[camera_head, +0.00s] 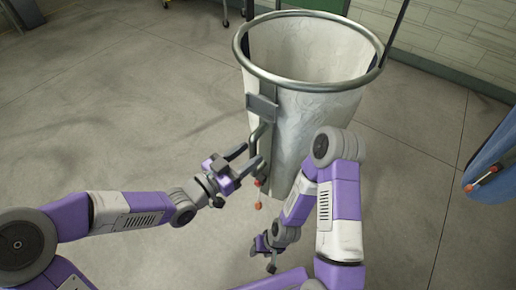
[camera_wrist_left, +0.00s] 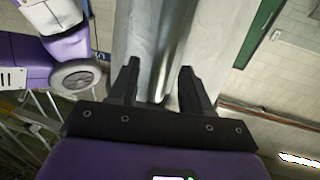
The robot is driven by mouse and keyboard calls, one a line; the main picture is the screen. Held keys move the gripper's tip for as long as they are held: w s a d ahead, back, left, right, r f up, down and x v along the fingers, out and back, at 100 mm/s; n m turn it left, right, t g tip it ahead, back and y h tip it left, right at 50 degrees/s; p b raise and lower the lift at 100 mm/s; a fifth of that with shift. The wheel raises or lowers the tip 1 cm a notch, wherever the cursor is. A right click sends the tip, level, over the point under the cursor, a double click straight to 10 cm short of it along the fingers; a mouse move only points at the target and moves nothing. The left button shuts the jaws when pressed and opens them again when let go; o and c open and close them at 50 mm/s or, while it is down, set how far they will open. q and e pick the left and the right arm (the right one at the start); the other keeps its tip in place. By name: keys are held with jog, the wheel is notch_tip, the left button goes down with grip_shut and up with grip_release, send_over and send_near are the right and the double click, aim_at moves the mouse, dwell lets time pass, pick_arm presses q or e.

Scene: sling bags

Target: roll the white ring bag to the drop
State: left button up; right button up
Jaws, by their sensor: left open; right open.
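The white ring bag (camera_head: 308,115) hangs open from a round metal ring (camera_head: 247,67) in front of me, a little right of the middle. A bent metal handle bar (camera_head: 262,130) with a grey plate comes down its near left side. My left gripper (camera_head: 248,160) is open beside the lower part of that bar. In the left wrist view a metal bar (camera_wrist_left: 165,45) runs between the open fingers (camera_wrist_left: 158,85); I cannot tell whether they touch it. My right gripper (camera_head: 268,252) is open and low, below the bag, and looks empty.
A blue bag (camera_head: 495,165) with an orange-tipped part is at the right edge. A green-framed wall (camera_head: 450,72) runs behind the bag at the back right. Small red and orange knobs (camera_head: 258,205) show under the left gripper. The grey floor (camera_head: 130,110) on the left is clear.

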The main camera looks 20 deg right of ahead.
pick_arm(q)
jog(key=shift+x, duration=2.25)
jog(key=shift+c, duration=0.5)
grip_shut()
